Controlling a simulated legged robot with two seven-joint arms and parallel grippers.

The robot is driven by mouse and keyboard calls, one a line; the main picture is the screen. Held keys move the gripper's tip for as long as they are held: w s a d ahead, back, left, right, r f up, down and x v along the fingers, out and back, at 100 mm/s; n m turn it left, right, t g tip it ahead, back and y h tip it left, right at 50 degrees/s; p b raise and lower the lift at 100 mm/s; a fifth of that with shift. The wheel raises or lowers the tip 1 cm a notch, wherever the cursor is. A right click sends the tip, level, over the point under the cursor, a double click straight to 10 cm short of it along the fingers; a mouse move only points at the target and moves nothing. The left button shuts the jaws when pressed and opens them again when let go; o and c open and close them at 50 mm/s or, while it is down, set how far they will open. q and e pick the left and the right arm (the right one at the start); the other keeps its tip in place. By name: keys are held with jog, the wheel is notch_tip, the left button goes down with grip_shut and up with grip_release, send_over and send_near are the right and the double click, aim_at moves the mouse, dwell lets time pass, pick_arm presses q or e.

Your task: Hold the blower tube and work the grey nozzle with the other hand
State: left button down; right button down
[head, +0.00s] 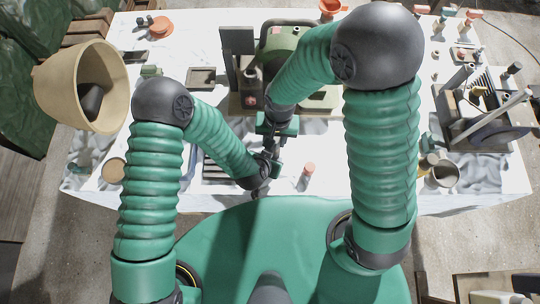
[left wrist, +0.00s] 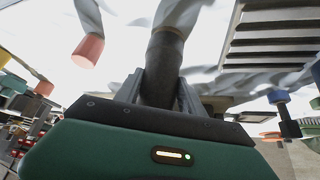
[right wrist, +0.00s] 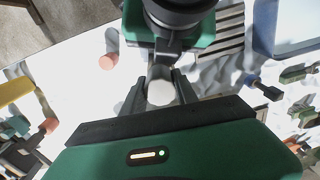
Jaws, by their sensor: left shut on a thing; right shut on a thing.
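My left gripper (head: 267,168) and my right gripper (head: 273,130) are close together over the middle of the table's near part, the right one just beyond the left. In the left wrist view, my left fingers are shut on a dark, upright cylinder, which I take for the blower tube (left wrist: 164,62). In the right wrist view, my right fingers are shut around a short, pale grey rounded piece, which I take for the grey nozzle (right wrist: 161,92). My left wrist covers what lies just beyond it. In the head view, the grippers mostly hide both pieces.
A white cloth-covered table (head: 200,50) carries a green machine (head: 290,45) at the back. A pink-topped cylinder (head: 308,170) stands right of my grippers. A slatted grey piece (head: 215,168) lies left. A metal cup (head: 445,174) and a grey rig (head: 480,110) are at the right.

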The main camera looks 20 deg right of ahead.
pick_arm(q)
jog(key=shift+s, duration=0.15)
pick_arm(e)
jog(key=shift+r, duration=0.15)
dwell(0.4)
jog(key=shift+r, duration=0.85)
jog(key=c, duration=1.6)
grip_release()
grip_shut()
jog(key=shift+r, duration=0.1)
jog(key=shift+r, duration=0.5)
